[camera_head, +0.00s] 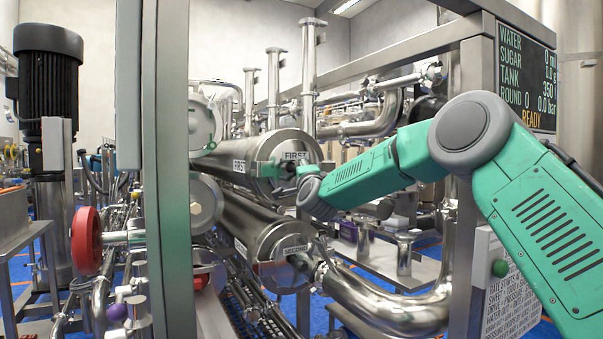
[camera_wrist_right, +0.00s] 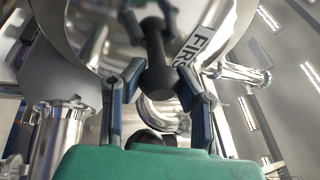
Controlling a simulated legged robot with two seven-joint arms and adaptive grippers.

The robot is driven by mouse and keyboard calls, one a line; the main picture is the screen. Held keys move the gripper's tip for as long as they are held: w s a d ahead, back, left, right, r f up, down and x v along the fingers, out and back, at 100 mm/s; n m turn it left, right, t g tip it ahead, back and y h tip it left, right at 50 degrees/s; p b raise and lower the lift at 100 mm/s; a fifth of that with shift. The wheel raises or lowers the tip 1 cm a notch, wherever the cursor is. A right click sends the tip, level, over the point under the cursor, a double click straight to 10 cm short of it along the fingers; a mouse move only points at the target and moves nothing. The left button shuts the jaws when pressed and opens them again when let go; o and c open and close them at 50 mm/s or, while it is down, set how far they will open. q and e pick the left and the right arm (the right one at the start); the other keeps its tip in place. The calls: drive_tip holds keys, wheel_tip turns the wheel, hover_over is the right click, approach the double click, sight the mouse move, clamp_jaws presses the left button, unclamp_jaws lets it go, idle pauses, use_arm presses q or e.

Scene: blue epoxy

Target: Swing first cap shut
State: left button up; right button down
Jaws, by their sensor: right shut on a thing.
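The first cap (camera_head: 311,151) is a round steel lid marked FIRST at the near end of the upper horizontal cylinder (camera_head: 232,156). It looks level with the cylinder end; I cannot tell whether a gap is left. My right arm reaches in from the right, and its gripper (camera_head: 284,169) is at the cap's face, partly hidden by its own wrist. In the right wrist view the dark fingers are shut on a black handle (camera_wrist_right: 158,78) with a rounded end, standing out from the cap (camera_wrist_right: 218,22). My left gripper is not in view.
Below is a second cylinder with a cap marked SECOND (camera_head: 284,247) and a thick bent pipe (camera_head: 400,312). A steel frame post (camera_head: 168,170) stands left, with a red handwheel (camera_head: 87,240) beside it. A display (camera_head: 526,75) at upper right reads READY.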

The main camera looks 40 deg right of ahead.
drive_tip(key=shift+w+f, duration=0.1)
drive_tip(key=shift+f, duration=0.5)
drive_tip(key=c, duration=1.1)
unclamp_jaws()
drive_tip(key=shift+c, duration=0.2)
drive_tip(key=shift+r, duration=0.15)
drive_tip(key=shift+r, duration=0.1)
drive_tip(key=shift+s+a, duration=0.1)
drive_tip(key=shift+s, duration=0.25)
drive_tip(key=v, duration=1.1)
drive_tip(key=shift+f, duration=0.2)
drive_tip(key=shift+s, duration=0.1)
